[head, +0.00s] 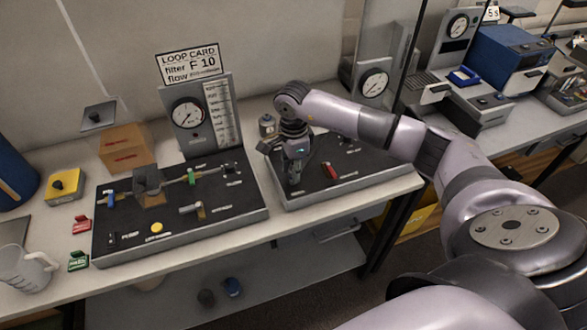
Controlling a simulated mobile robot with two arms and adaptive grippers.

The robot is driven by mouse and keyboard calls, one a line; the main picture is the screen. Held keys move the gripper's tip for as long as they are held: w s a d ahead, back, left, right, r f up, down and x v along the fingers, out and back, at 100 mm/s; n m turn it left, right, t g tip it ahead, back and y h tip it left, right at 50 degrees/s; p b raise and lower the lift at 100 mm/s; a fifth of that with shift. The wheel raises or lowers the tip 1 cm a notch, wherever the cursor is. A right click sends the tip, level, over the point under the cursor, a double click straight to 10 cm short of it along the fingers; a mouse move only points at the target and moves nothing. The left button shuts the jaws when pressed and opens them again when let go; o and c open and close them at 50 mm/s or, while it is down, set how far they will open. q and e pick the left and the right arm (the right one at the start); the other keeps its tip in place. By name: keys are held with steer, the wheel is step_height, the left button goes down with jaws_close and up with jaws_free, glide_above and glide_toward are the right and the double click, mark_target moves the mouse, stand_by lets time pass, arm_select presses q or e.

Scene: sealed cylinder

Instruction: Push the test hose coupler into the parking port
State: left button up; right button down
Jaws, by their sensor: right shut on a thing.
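My right gripper (294,178) points down over the left part of the right black panel (365,176). Its fingers are shut on a small dark thing, which I take to be the test hose coupler; the fingers hide most of it. The parking port cannot be made out, and I cannot tell whether the held thing touches the panel. A red handle (329,170) lies on this panel to the right of the gripper. My left gripper is not in view.
The left black panel (225,222) carries valves, a yellow button (156,227) and a gauge (187,113) behind. A small metal cylinder (267,125) stands behind the gripper. Another gauge (373,83) stands behind the right panel. A pitcher (27,270) is at far left.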

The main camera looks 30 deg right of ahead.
stand_by(0.6)
steer(key=shift+f+b, duration=0.55)
steer(key=shift+b, duration=0.2)
steer(key=c, duration=1.3)
jaws_free()
step_height(320, 180, up, 12)
